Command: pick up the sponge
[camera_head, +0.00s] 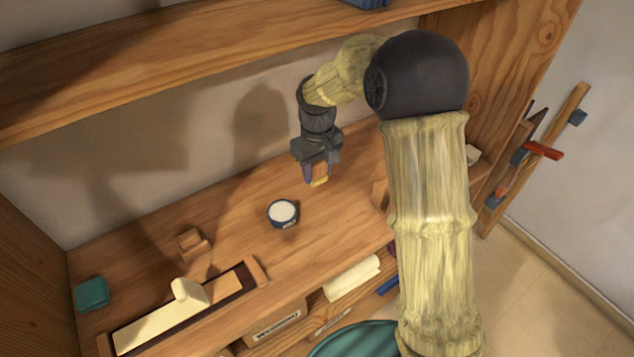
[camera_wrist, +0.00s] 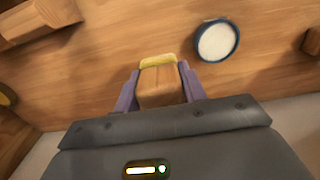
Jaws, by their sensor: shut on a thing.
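My gripper (camera_head: 317,178) is shut on the sponge (camera_head: 320,181), a small block with a yellow layer and a brown layer. It is held up above the wooden shelf top, behind and to the right of a round blue-rimmed bowl. In the wrist view the sponge (camera_wrist: 160,87) sits between the two purple fingers (camera_wrist: 158,92), its yellow end facing away from my wrist. The fingers cover its sides.
The blue-rimmed bowl (camera_head: 283,213) with white contents stands on the shelf top (camera_head: 235,225). A small wooden block (camera_head: 193,243), a teal item (camera_head: 92,293) and a long dark tray with a cream piece (camera_head: 187,296) are at left. An upper shelf (camera_head: 180,50) overhangs.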

